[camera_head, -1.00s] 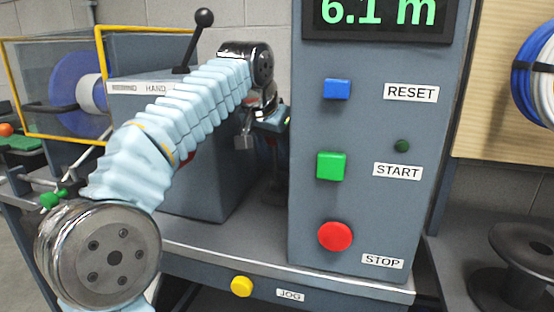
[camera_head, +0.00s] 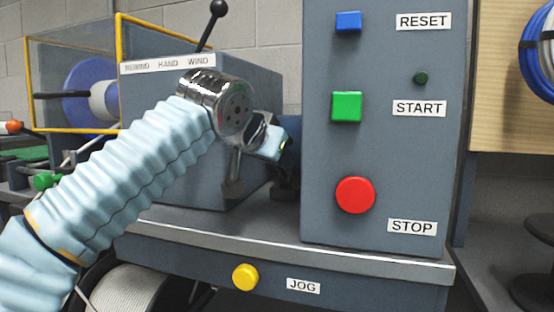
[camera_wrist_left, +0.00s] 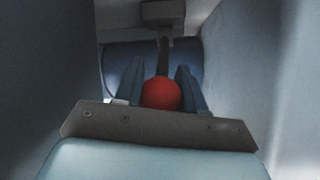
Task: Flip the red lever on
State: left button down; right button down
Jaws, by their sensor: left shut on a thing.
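The red lever's round red knob (camera_wrist_left: 161,93) shows in the left wrist view between the two fingers of my left gripper (camera_wrist_left: 161,82), which is shut on it. A dark stem (camera_wrist_left: 163,55) runs from the knob to a grey block at the top of that view. In the head view my left arm comes in from the left and its wrist is at the gap between the grey winder box and the control panel. The lever and my fingertips are hidden there. My right gripper is not in view.
The control panel (camera_head: 385,250) carries a blue RESET button (camera_head: 348,22), a green START button (camera_head: 346,106) and a red STOP button (camera_head: 355,195). A yellow JOG button (camera_head: 245,277) is on the front ledge. A black-knobbed lever (camera_head: 211,25) tops the grey box (camera_head: 262,90).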

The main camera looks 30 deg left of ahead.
pick_arm(q)
jog(key=shift+s+d+f, duration=0.1)
jog(key=shift+s+f, duration=0.15)
jog(key=shift+f, duration=0.1)
dwell(0.4)
jog(key=c, duration=0.7)
grip_release()
jog(key=p+v, duration=0.2)
jog(key=v, duration=1.1)
jog(key=shift+s+d+r+p, duration=0.1)
jog(key=shift+s+p, duration=0.3)
